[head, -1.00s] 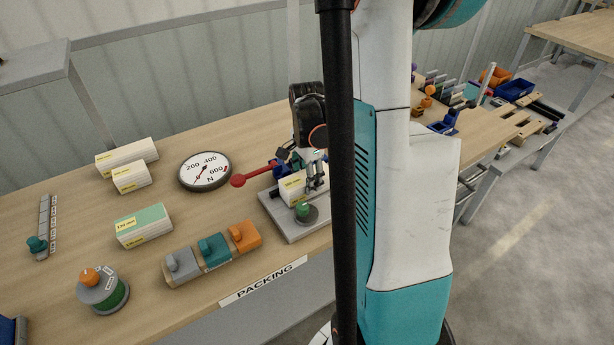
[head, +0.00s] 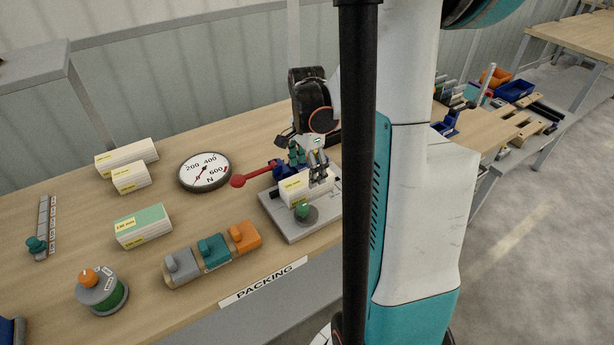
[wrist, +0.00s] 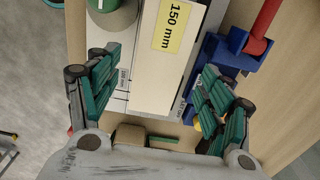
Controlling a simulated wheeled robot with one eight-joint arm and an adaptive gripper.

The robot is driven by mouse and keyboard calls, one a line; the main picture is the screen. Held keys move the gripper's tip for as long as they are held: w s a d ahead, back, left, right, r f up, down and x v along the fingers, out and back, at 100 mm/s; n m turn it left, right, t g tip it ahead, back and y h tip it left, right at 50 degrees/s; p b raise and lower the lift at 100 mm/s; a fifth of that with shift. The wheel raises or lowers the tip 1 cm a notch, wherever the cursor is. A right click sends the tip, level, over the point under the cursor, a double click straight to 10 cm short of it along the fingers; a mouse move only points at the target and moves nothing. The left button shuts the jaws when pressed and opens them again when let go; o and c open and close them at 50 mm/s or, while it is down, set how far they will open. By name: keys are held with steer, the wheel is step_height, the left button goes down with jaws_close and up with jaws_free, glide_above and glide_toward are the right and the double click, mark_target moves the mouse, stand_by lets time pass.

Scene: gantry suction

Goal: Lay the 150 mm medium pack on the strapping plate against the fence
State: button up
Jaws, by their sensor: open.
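The 150 mm medium pack is a cream block with a yellow label; in the wrist view the pack (wrist: 157,75) lies on the grey strapping plate (wrist: 208,22). In the head view the pack (head: 292,192) sits on the plate (head: 290,229) near the bench's front edge. My gripper (head: 312,160) is just above the pack's right end. In the wrist view my gripper (wrist: 160,92) has its fingers spread on both sides of the pack, with gaps visible. The fence is hard to make out; I cannot tell whether the pack touches it.
A blue clamp with a red lever (head: 252,175) stands behind the plate, close to my right finger in the wrist view. A green-topped knob (head: 303,212) is at the plate's front. A dial gauge (head: 205,171), other packs (head: 143,226) and coloured dispensers (head: 213,250) stand to the left.

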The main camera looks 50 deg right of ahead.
mark_target(307, 178)
step_height(307, 178, up, 8)
stand_by(0.8)
